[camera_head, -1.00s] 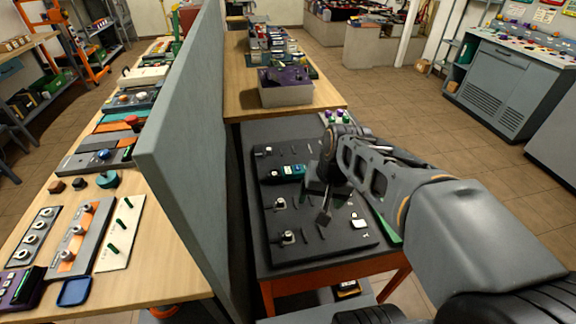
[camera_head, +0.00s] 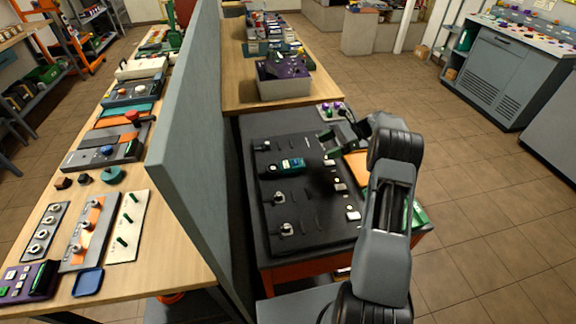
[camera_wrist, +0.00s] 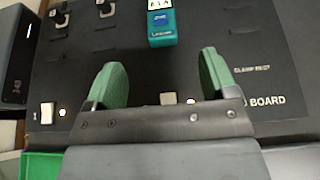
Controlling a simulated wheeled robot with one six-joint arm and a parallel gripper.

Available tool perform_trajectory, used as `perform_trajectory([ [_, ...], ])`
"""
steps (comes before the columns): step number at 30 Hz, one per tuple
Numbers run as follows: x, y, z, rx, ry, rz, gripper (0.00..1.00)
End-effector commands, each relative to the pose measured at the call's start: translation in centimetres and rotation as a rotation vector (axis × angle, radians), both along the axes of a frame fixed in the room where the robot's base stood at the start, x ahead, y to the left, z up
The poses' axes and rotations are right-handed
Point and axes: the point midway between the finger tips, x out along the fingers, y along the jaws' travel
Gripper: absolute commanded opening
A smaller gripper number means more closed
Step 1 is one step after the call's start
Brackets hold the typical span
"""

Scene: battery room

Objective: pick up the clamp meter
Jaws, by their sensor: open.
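The teal device with a small display (camera_head: 288,165), which looks like the clamp meter, lies on the black board (camera_head: 310,225) on the table right of the grey partition. In the wrist view the lower part of the teal device (camera_wrist: 161,28) shows at the top, and its upper end is cut off. My gripper (camera_head: 330,144) is above the board, to the right of the device and apart from it. In the wrist view my gripper (camera_wrist: 160,80) is open, its two green-padded fingers spread with nothing between them.
The grey partition (camera_head: 195,150) rises left of the board. A grey bin (camera_head: 283,85) stands on the wooden table behind. Several small fittings sit on the board, including a knob (camera_head: 286,229). The tiled floor (camera_head: 480,170) to the right is clear.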

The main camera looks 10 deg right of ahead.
Motion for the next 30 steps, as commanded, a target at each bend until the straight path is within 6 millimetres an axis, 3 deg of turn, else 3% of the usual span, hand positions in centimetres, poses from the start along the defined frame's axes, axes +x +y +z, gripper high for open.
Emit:
perform_trajectory([
  [4, 0.2, 0.7, -0.8, 0.028, 0.018, -0.013, 0.79],
  [15, 0.2, 6.2, -3.1, 0.031, 0.02, -0.015, 0.79],
  [23, 0.1, 7.6, -3.8, 0.029, 0.019, -0.015, 0.79],
  [30, -0.1, 10.5, -4.5, 0.029, 0.02, -0.014, 0.79],
])
